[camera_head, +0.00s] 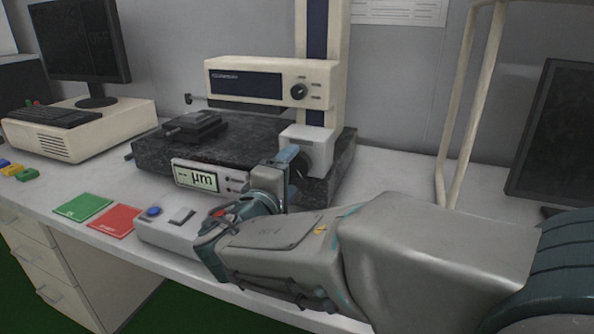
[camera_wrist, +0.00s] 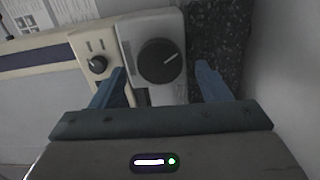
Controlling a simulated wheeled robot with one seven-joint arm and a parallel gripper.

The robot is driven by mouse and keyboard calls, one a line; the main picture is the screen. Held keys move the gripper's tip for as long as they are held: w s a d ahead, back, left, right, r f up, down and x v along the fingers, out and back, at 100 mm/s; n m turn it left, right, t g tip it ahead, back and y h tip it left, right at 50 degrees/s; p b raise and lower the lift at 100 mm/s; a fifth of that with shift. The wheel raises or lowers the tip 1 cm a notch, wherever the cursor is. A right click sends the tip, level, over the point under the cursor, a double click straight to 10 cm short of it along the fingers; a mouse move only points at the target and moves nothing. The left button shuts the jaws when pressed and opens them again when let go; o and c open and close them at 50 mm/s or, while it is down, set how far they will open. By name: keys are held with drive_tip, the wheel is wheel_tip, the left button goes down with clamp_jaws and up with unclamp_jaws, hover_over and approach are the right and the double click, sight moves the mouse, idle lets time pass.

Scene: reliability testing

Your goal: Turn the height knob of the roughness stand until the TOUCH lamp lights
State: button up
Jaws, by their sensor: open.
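The roughness stand has a dark granite base (camera_head: 330,178) and a pale column (camera_head: 342,50) at the back. The large black height knob (camera_wrist: 160,61) is on the pale housing at the column's foot; its white mark points to the upper right in the wrist view. In the head view my gripper mostly hides the knob. My gripper (camera_wrist: 162,70) is open, its blue fingers on either side of the knob with gaps visible; it also shows in the head view (camera_head: 287,165). I cannot make out a lit TOUCH lamp.
The drive unit (camera_head: 275,67) on the column has a smaller knob (camera_head: 298,91). A display reading µm (camera_head: 196,177) is at the base's front. A grey box with a blue button (camera_head: 153,211), a green card (camera_head: 82,207) and a red card (camera_head: 114,221) are near the bench edge.

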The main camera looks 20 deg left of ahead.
drive_tip(key=s+p, duration=0.1)
drive_tip(key=s, duration=1.1)
drive_tip(key=shift+a, duration=0.45)
idle(0.3)
